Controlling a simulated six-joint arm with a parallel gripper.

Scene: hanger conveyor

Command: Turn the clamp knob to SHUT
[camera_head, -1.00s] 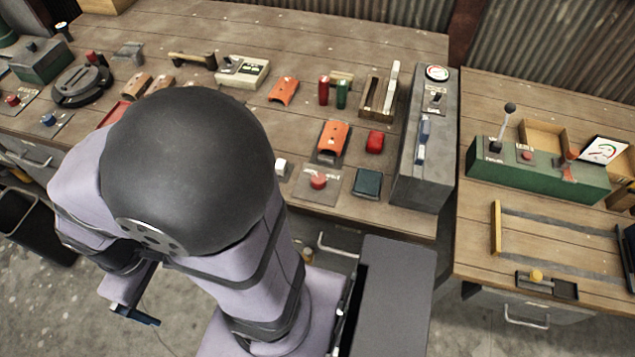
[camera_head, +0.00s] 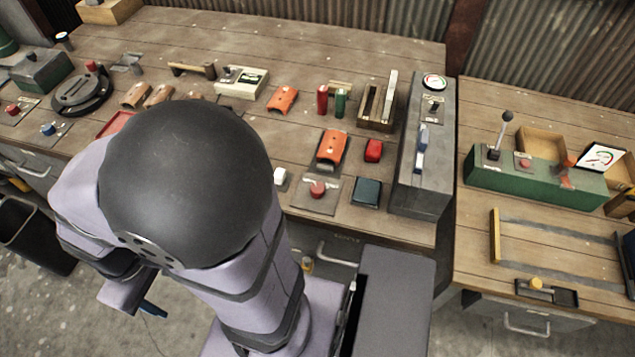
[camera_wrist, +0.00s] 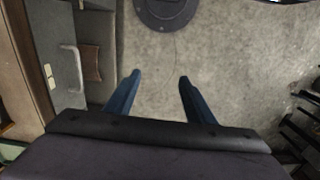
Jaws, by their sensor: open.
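No knob with a readable SHUT mark shows, so I cannot tell which one is the clamp knob. A yellow knob (camera_head: 536,283) sits on a dark plate at the front of the right bench. Red knobs stand on a plate (camera_head: 318,188) on the main bench and on the green box (camera_head: 523,163). My gripper (camera_wrist: 157,80) is open, with two blue fingers apart and nothing between them. In the head view only a bit of a blue finger shows below my arm, low at left, in front of the main bench and away from all the knobs.
The main bench (camera_head: 300,55) carries several blocks, switches and a tall grey panel (camera_head: 428,175). The right bench (camera_head: 475,240) stands beyond a narrow gap. A black bin (camera_head: 35,240) stands at left. The wrist view shows bare floor (camera_wrist: 225,60) and a grey drawer handle (camera_wrist: 72,65).

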